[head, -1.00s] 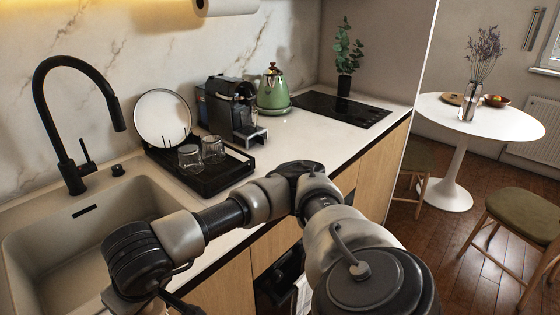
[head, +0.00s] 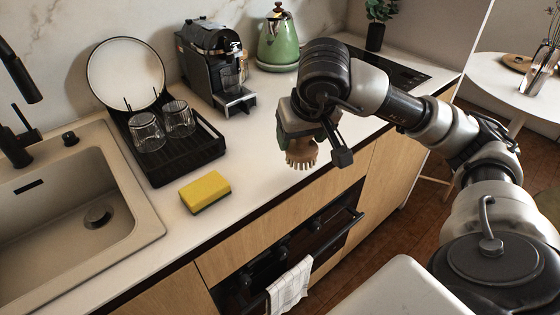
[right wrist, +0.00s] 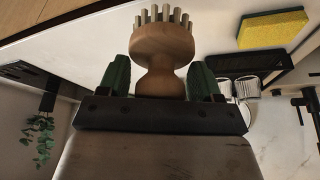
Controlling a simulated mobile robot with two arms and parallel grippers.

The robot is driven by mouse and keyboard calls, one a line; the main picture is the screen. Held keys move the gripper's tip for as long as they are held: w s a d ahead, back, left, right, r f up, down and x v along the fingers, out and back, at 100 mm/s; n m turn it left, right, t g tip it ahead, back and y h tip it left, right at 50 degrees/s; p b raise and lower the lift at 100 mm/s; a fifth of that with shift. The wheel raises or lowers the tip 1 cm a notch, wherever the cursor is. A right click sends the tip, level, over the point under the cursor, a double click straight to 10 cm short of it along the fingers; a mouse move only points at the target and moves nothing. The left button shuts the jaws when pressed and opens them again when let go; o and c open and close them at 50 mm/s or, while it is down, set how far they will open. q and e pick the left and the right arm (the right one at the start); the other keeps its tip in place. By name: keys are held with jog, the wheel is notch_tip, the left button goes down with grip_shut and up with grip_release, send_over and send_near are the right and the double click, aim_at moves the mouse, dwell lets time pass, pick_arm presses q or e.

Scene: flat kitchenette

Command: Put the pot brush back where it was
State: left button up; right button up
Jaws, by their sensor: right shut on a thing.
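The pot brush (head: 302,153) has a wooden head with stubby bristles that point down in the head view. My right gripper (head: 297,132) is shut on it and holds it over the front part of the counter (head: 262,165). The gripper hides the top of the brush in the head view. My left gripper is not in view.
A yellow sponge (head: 205,191) lies on the counter left of the brush. A black drying rack (head: 190,160) holds glasses and a plate (head: 125,72). A coffee machine (head: 212,62) and green kettle (head: 278,42) stand behind. The sink (head: 60,210) is at left. Counter between sponge and brush is clear.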

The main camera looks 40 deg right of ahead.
jog(key=shift+s+d+r, duration=0.25)
jog(key=shift+d+r, duration=0.25)
jog(key=shift+d, duration=0.3)
jog(key=shift+d+r, duration=0.15)
jog(key=shift+r, duration=0.15)
jog(key=w+f+p, duration=0.1)
jog(key=w+f, duration=0.2)
jog(key=w+a+f+p, duration=0.1)
jog(key=w+f, duration=0.6)
jog(key=w, duration=0.1)
jog(key=shift+w+a+f+p, duration=0.15)
jog(key=shift+f+p, duration=0.05)
jog(key=shift+p, duration=0.2)
jog(key=shift+f+m, duration=0.1)
jog(key=shift+m, duration=0.2)
jog(key=shift+f, duration=0.1)
jog(key=o, duration=0.5)
jog(key=shift+f, duration=0.1)
jog(key=o, duration=0.5)
jog(key=shift+c, duration=0.2)
